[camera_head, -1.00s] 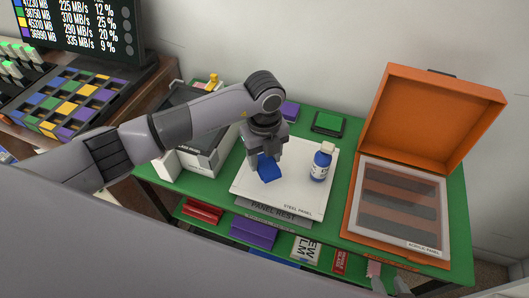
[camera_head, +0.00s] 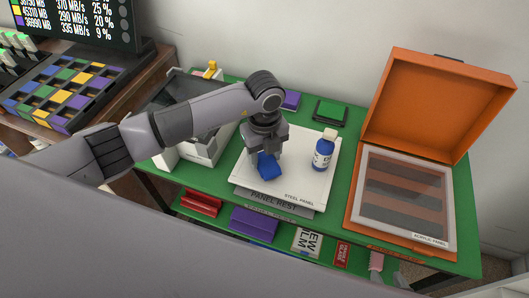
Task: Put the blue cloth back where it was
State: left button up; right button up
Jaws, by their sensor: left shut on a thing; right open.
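The blue cloth (camera_head: 269,167) is bunched in my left gripper (camera_head: 266,156), which is shut on it. The gripper points down over the white steel panel (camera_head: 300,192), left of the blue bottle. I cannot tell whether the cloth touches the panel. The steel panel lies on the panel rest (camera_head: 270,201).
A blue bottle with a white cap (camera_head: 323,152) stands on the steel panel. An open orange case (camera_head: 428,105) with an acrylic panel (camera_head: 405,198) is at the right. A grey bin (camera_head: 205,147) is at the left. A lower shelf holds red and purple items (camera_head: 253,224).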

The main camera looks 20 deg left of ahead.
aim_at(265, 158)
pick_arm(q)
jog(key=shift+f+b, duration=0.3)
jog(key=shift+f, duration=0.15)
jog(key=o, duration=1)
jog(key=shift+c, duration=0.2)
jog(key=o, duration=0.6)
jog(key=shift+r, duration=0.15)
notch_tip(265, 158, up, 8)
jog(key=p, duration=0.6)
jog(key=shift+p, duration=0.35)
